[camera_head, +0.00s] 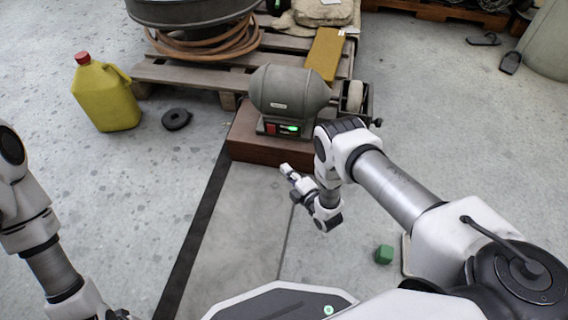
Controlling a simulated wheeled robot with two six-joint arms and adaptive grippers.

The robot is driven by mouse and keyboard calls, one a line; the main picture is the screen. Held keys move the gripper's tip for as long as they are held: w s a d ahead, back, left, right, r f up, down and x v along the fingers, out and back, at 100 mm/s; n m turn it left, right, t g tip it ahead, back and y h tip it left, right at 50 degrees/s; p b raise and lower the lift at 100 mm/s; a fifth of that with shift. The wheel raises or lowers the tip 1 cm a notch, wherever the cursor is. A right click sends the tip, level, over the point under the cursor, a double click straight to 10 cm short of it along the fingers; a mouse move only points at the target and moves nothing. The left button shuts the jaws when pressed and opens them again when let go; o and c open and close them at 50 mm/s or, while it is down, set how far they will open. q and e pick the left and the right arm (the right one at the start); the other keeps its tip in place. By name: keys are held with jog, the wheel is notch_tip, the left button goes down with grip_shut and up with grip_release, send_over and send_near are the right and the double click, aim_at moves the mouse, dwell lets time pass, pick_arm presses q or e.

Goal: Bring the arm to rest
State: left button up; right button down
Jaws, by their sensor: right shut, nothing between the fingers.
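My right arm reaches in from the right and bends down at its elbow. My right gripper (288,172) is small in view, shut and empty, above the grey floor strip just in front of the wooden block (262,150). My left arm (45,255) hangs at the left edge, and its gripper is out of view at the bottom.
A grey bench grinder (290,92) with a lit green switch stands on the block. Behind it is a pallet (180,77) with a hose and a yellow box (325,54).

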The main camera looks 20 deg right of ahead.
dwell(0.3)
notch_tip(320, 180, up, 13)
jog(key=w+m+g+p, duration=0.1)
jog(key=w+p, duration=0.2)
jog(key=p, duration=0.2)
jog(key=s+d+m+g+h+p, duration=0.15)
jog(key=s+m+g, duration=0.7)
jog(key=s, duration=0.95)
jog(key=s+m+g+h, duration=0.2)
jog(key=s+m+g, duration=0.65)
jog(key=s, duration=1.05)
notch_tip(320, 180, up, 37)
jog(key=m+t+p, duration=0.1)
jog(key=p, duration=3.7)
jog(key=shift+w+m, duration=0.3)
jog(key=shift+w, duration=0.05)
